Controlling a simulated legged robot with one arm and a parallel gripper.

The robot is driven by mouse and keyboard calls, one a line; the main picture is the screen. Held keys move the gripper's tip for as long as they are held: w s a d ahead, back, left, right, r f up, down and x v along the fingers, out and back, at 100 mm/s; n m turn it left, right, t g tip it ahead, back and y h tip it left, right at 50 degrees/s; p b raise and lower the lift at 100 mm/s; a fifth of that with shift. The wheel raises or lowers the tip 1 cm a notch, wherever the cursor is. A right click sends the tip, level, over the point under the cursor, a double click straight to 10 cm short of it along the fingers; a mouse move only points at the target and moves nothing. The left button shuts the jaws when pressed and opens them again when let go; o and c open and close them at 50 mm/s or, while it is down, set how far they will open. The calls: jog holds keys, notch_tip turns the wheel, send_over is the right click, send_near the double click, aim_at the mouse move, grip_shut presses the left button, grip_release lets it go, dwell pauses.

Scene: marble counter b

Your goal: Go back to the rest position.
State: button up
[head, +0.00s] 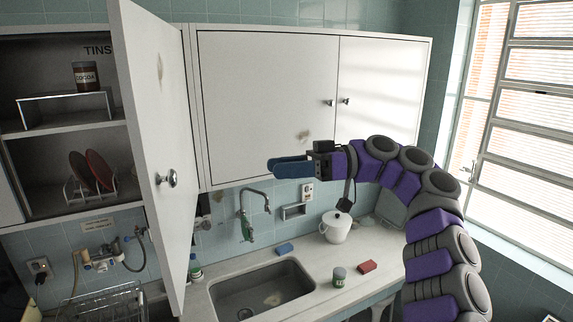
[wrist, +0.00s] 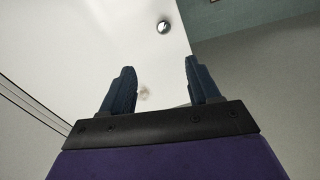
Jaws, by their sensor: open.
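My gripper (head: 290,167) is at the end of my purple and grey arm, raised above the counter in front of the closed wall cabinet doors (head: 265,90). In the wrist view its two blue fingers (wrist: 160,90) stand apart with nothing between them. The wrist view also shows a white door (wrist: 80,50) with a round knob (wrist: 164,27) beyond the fingers. In the head view the left cabinet door (head: 160,110) stands wide open, well to the left of my gripper.
The open cupboard holds a cocoa jar (head: 87,76) and plates in a rack (head: 90,172). Below are a sink (head: 262,292), a white pot (head: 336,227), a small jar (head: 339,277), a red block (head: 367,266) and a blue sponge (head: 285,248). A window (head: 530,110) is at right.

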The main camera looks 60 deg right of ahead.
dwell(0.6)
jog(key=s+a+n+g+h+b, duration=0.3)
jog(key=a+b, duration=0.6)
jog(key=a, duration=1)
jog(key=a+f+m+g+h+b, duration=0.25)
jog(key=a+f+h+b, duration=0.35)
jog(key=a+f, duration=0.85)
jog(key=a+f+m+g+h+b, duration=0.3)
jog(key=f+b, duration=0.4)
jog(key=f, duration=1.5)
jog(key=s+d+f+m+g+b, duration=0.1)
jog(key=s+f, duration=0.2)
jog(key=f, duration=0.4)
jog(key=s+d+f+m+g+b, duration=0.1)
jog(key=s+f+m+g+b, duration=0.1)
jog(key=f, duration=0.6)
jog(key=s+f+m+g+h+b, duration=0.1)
jog(key=s+f, duration=0.3)
jog(key=f, duration=0.4)
jog(key=shift+s+d+g+b, duration=0.15)
jog(key=shift+d+g+b, duration=0.25)
jog(key=shift+g+b, duration=0.35)
